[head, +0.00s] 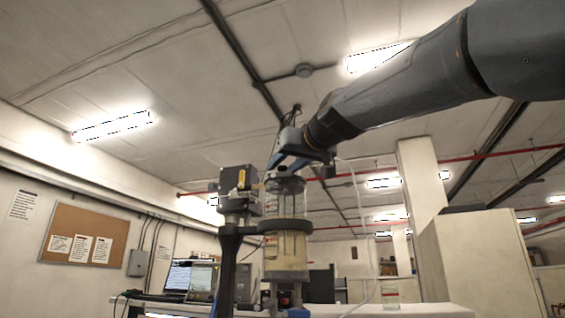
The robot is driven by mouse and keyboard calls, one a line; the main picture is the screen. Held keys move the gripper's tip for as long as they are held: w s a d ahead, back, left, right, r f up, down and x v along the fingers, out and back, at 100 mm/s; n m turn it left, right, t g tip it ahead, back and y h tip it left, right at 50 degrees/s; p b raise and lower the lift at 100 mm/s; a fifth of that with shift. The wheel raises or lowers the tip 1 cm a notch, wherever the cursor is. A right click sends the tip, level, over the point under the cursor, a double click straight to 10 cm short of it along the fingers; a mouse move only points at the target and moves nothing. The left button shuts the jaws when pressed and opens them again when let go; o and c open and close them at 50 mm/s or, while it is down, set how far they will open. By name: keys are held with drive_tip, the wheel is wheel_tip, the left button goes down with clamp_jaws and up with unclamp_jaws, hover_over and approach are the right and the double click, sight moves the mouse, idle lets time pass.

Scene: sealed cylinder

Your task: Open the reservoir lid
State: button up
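The reservoir is a clear cylinder (286,230) held upright in a dark stand (228,245), with pale liquid in its lower part. Its lid, at the top (284,177), is partly hidden by my gripper. My gripper (297,163) reaches in from the upper right and is right at the top of the cylinder. Its fingers are small and dark here. I cannot tell whether they touch the lid or how far apart they are.
A grey and black motor unit (239,180) stands just left of the cylinder's top. A thin clear tube (356,205) hangs to the right. A small jar (390,294) sits on the white bench (430,309), with a laptop (178,275) at left.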

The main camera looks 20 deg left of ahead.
drive_tip(key=shift+x, duration=0.8)
clamp_jaws()
